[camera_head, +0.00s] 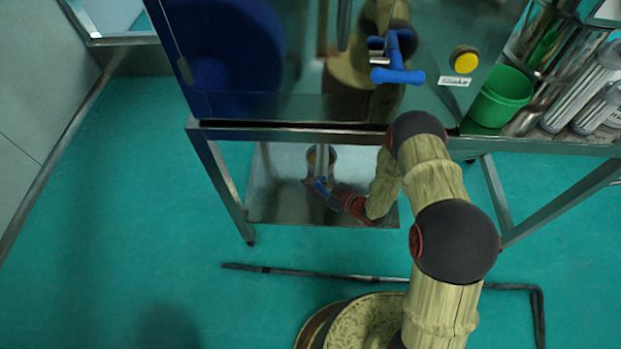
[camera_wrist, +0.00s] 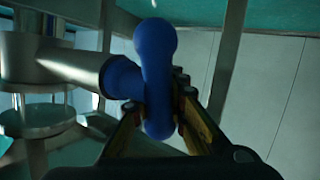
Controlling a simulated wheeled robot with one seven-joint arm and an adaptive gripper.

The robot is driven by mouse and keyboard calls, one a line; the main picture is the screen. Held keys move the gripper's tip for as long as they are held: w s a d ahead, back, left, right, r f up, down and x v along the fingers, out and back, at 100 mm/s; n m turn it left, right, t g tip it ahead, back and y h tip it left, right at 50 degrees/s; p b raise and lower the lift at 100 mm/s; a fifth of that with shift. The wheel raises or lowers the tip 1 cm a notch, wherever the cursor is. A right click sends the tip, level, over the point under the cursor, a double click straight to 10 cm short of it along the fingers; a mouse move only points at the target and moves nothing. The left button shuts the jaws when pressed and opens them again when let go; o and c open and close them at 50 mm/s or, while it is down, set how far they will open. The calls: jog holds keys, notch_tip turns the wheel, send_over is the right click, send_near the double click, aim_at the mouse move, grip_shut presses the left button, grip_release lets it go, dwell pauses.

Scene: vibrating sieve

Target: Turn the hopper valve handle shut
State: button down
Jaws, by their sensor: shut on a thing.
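The blue hopper valve handle (camera_wrist: 155,60) fills the middle of the wrist view, joined by a blue collar to a metal pipe stub (camera_wrist: 75,66). My gripper (camera_wrist: 160,115) has one finger on each side of the lower part of the handle and is shut on it. In the head view my gripper (camera_head: 335,194) reaches under the machine, and a small blue bit of the handle (camera_head: 321,186) shows at its tip. The valve's inside is hidden.
A metal cup-like vessel (camera_head: 331,155) stands under the machine, over a metal tray (camera_head: 285,208). Above is the cabinet (camera_head: 260,107) with a blue T-handle (camera_head: 397,74) and yellow button (camera_head: 464,59). A green cup (camera_head: 497,97) stands right. Table legs (camera_head: 228,185) frame the space.

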jog(key=shift+d+f+n+g+h+p, duration=0.35)
jog(key=shift+f+n+h+p, duration=0.4)
jog(key=shift+h, duration=1.2)
jog(key=shift+d+f+n+g+h+p, duration=0.3)
jog(key=shift+f+n+h+p, duration=0.45)
jog(key=shift+h, duration=1.25)
jog(key=shift+d+f+n+g+h+p, duration=0.45)
jog(key=shift+n+h+p, duration=0.5)
jog(key=shift+h, duration=1)
jog(key=shift+w, duration=0.1)
jog(key=c, duration=2.1)
grip_release()
jog(key=shift+f, duration=0.1)
jog(key=v, duration=1.2)
jog(key=shift+a+f, duration=0.1)
